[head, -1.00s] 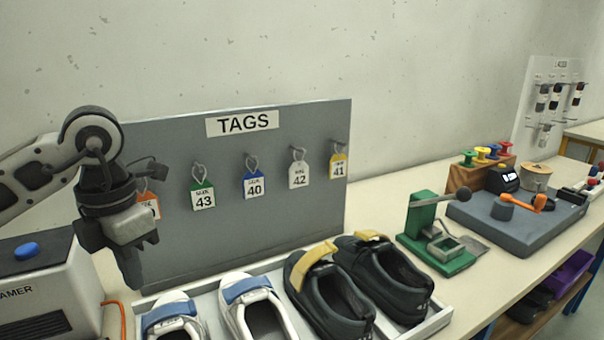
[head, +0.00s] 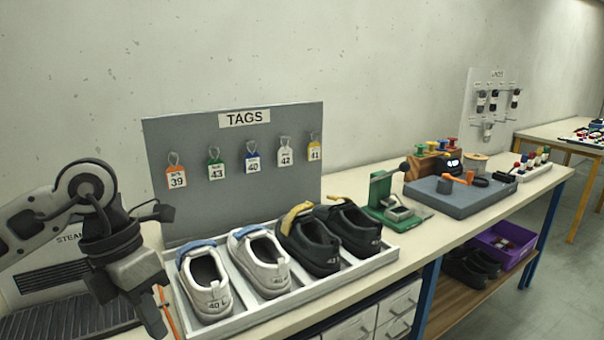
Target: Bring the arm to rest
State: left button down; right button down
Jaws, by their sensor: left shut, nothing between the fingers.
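My left gripper (head: 156,318) hangs at the lower left in the head view, fingers pointing down and to the right. It is shut and empty. It is in front of the steamer and to the left of the shoe tray (head: 330,289). I cannot tell whether it touches anything. My right gripper does not show.
The tray holds white shoes (head: 262,262) and black shoes (head: 312,246). A grey tag board (head: 195,217) stands behind it. The steamer (head: 60,282) is at the left. A green press (head: 383,196) and a grey station (head: 458,198) stand farther right. The floor (head: 545,290) at the right is clear.

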pick_arm(q)
jog(key=s+d+r+n+g+h, duration=0.1)
jog(key=s+d+h, duration=0.2)
jog(key=d+h, duration=0.55)
jog(key=s+d+n+g+h, duration=0.25)
jog(key=d+h, duration=0.35)
jog(key=d, duration=0.5)
jog(key=w+a+f+n+t+h, duration=0.1)
jog(key=w+a+n+t, duration=0.15)
jog(key=n+t, duration=0.65)
jog(key=w+a+f+n+t, duration=0.1)
jog(key=w+n+t, duration=0.2)
jog(key=n+t, duration=0.6)
jog(key=a+f+n+t+y, duration=0.4)
jog(key=a+f+n+y, duration=0.2)
jog(key=f+n+y, duration=0.4)
jog(key=s+a+f+n+g+y, duration=0.2)
jog(key=s+f, duration=0.4)
jog(key=f, duration=0.3)
jog(key=s+a+f+n+g+y, duration=0.3)
jog(key=s+f+n+g, duration=0.2)
jog(key=f, duration=0.5)
jog(key=shift+s+a+n, duration=0.15)
jog(key=shift+s+n, duration=0.25)
jog(key=shift+n, duration=0.45)
jog(key=shift+r+y, duration=0.1)
jog(key=shift+y, duration=0.15)
